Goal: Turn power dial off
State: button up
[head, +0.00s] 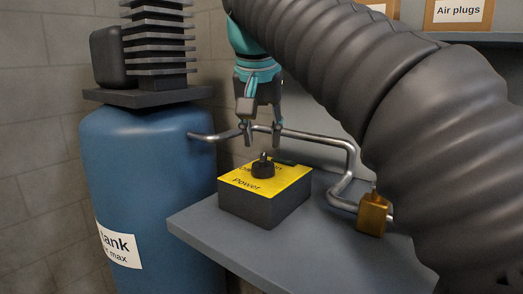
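The power dial (263,168) is a small black knob on the yellow top of a dark control box (250,205). The box top carries the word "Power" on its near side; other lettering behind the dial is partly hidden. My gripper (262,136) points down above the box. Its two fingers are apart with nothing visible between them. The fingertips look a little above the dial and appear not to touch it. The dial's exact pointing direction is too small to tell.
The box stands on a grey bench (225,237). A blue tank (140,185) with a black finned unit (158,45) stands to the left. A metal pipe (318,137) runs behind the box to a brass fitting (373,214). My dark arm fills the right.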

aim_at(262, 157)
jog(key=shift+x, duration=2.15)
grip_shut()
jog(key=shift+a, duration=0.1)
